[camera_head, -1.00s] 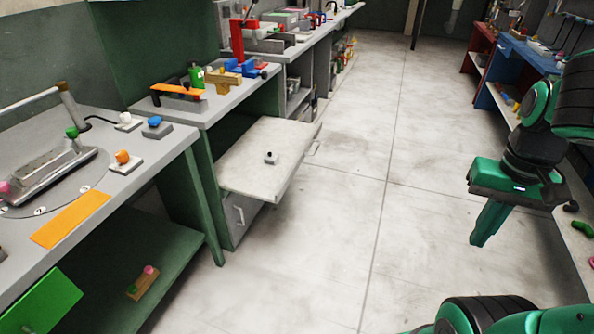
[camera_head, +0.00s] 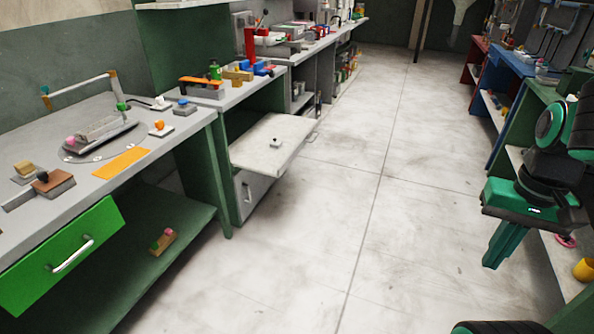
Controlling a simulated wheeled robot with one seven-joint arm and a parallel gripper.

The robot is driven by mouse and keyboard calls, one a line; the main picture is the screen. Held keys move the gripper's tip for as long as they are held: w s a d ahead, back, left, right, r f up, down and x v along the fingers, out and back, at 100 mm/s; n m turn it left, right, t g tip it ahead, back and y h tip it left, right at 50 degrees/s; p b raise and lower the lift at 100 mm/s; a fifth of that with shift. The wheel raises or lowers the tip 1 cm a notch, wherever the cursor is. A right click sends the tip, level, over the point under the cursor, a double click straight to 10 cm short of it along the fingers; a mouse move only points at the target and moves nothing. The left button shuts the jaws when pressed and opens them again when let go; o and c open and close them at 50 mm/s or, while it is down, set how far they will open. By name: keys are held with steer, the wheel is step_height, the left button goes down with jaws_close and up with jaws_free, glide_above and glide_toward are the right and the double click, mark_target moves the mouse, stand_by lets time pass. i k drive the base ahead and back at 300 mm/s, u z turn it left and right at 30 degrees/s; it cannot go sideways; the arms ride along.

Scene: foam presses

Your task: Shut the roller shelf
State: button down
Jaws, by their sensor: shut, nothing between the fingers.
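The roller shelf (camera_head: 262,150) is a pale flat board pulled out from the green cabinet below the second bench, sticking out over the floor. My gripper (camera_head: 493,262) hangs at the right, pointing down, shut and empty. It is well apart from the shelf, with open floor between them.
A green drawer (camera_head: 40,270) with a metal handle stands out from the near left bench (camera_head: 190,125). A grey cabinet front (camera_head: 245,195) is under the shelf. The aisle floor (camera_head: 340,215) is clear. Benches line the right side, with a yellow cup (camera_head: 584,270) low there.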

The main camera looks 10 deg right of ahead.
mark_target(252, 151)
steer(key=u, duration=0.7)
steer(key=i, duration=1.95)
steer(key=z, duration=0.6)
